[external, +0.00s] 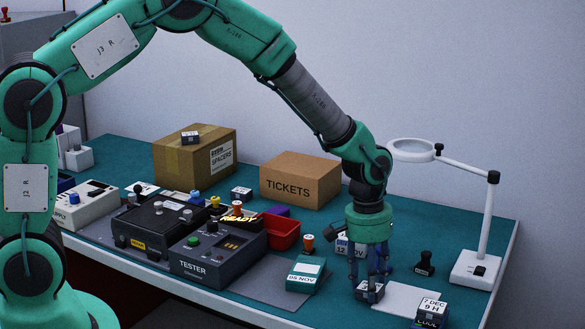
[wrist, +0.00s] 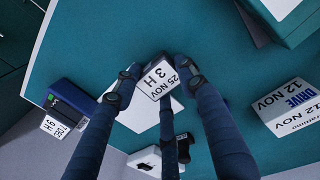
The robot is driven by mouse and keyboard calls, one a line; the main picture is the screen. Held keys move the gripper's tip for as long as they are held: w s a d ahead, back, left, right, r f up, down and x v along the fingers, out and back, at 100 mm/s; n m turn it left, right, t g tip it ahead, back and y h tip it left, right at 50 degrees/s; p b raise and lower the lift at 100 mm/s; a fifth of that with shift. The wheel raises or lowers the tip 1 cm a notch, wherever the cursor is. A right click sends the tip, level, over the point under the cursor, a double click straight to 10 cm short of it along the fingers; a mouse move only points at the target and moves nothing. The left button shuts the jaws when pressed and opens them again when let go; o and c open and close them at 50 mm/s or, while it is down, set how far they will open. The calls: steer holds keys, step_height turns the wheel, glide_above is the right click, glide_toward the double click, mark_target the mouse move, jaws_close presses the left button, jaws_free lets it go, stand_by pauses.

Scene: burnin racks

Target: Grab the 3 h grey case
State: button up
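The 3 h grey case (wrist: 160,76) shows in the wrist view as a small dark grey box with a white label reading "25 NOV 3 H". In the external view the case (external: 369,291) is low at the table's front right, partly hidden by my fingers. My gripper (external: 373,278) points down over it. In the wrist view my gripper (wrist: 160,80) has blue fingertips close to the case on its left and right, and a third finger below it. Whether the fingertips press on the case, and whether it is clear of the table, I cannot tell.
A case labelled "7 DEC 9 H" (external: 431,312) stands to the right. A teal "05 NOV" box (external: 305,274) is to the left, and a "12 NOV" drive box (external: 342,245) stands behind. A stamp (external: 425,264) and a magnifier lamp (external: 476,268) are further right.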

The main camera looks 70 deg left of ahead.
mark_target(367, 287)
steer(key=shift+c, duration=1.4)
steer(key=shift+r, duration=0.1)
steer(key=shift+r, duration=0.45)
steer(key=r, duration=0.1)
steer(key=r+p, duration=0.1)
steer(key=shift+s+r, duration=0.3)
steer(key=shift+r, duration=0.05)
steer(key=s, duration=0.5)
steer(key=s+d+p, duration=0.1)
steer(key=s, duration=0.4)
steer(key=s+d+r+p, duration=0.1)
steer(key=s, duration=0.4)
steer(key=shift+s+d+r, duration=0.1)
steer(key=shift+s+d, duration=0.05)
